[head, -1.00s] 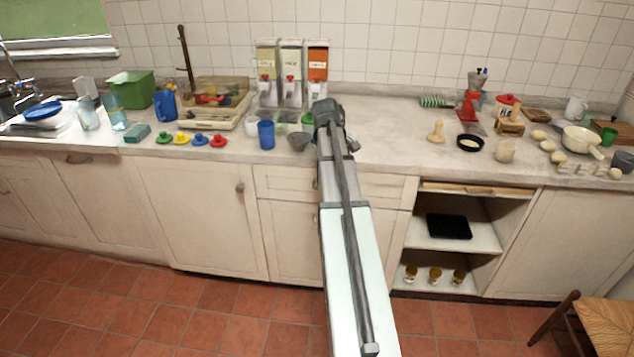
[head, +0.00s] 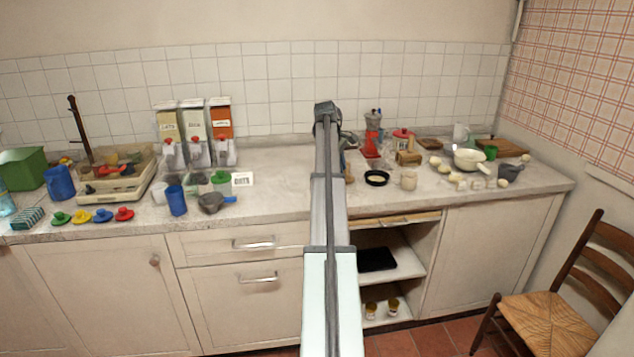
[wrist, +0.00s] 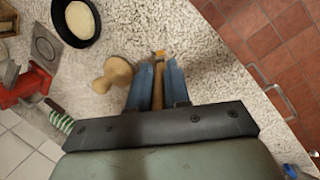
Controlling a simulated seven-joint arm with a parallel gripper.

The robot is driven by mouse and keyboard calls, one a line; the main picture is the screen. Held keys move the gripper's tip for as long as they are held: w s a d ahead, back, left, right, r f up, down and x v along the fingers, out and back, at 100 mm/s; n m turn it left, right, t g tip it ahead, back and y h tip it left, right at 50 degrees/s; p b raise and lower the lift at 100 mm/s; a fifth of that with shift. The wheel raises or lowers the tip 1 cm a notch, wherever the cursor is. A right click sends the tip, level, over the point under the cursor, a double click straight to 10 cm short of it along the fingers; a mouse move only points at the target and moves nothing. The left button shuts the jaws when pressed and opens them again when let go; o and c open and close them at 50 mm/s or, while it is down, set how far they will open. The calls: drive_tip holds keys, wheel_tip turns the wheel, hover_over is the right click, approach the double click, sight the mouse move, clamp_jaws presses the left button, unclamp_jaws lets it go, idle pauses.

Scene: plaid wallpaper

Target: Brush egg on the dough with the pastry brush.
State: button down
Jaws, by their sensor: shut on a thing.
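My gripper (wrist: 159,68) shows in the wrist view with its two blue fingers shut on a slim brown wooden handle, which I take for the pastry brush (wrist: 158,88). An orange-yellow tip shows between the fingertips; its bristles cannot be made out. In the head view my own arm mostly hides the gripper. A pale round of dough (wrist: 80,19) lies in a black round pan (wrist: 60,30), ahead and left of the gripper in the wrist view. The same pan (head: 377,184) sits on the counter right of my arm in the head view. I cannot make out the egg.
A wooden knobbed tool (wrist: 115,74) lies left of the fingers. A red-based grinder (wrist: 22,88) and green-striped coil (wrist: 60,120) are close by.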

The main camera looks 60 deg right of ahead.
drive_tip(key=s+d+r, duration=0.2)
drive_tip(key=s+d, duration=0.1)
drive_tip(key=d, duration=0.6)
drive_tip(key=s+d+r, duration=0.2)
drive_tip(key=s+d, duration=0.1)
drive_tip(key=d, duration=0.6)
drive_tip(key=shift+m, duration=0.5)
drive_tip(key=shift+a+f, duration=0.15)
drive_tip(key=shift+f, duration=2.95)
drive_tip(key=shift+f, duration=0.6)
drive_tip(key=shift+d, duration=0.2)
drive_tip(key=shift+d, duration=0.5)
drive_tip(key=shift+a, duration=0.15)
drive_tip(key=shift+s+a, duration=0.1)
drive_tip(key=shift+a, duration=1.15)
drive_tip(key=shift+d, duration=0.15)
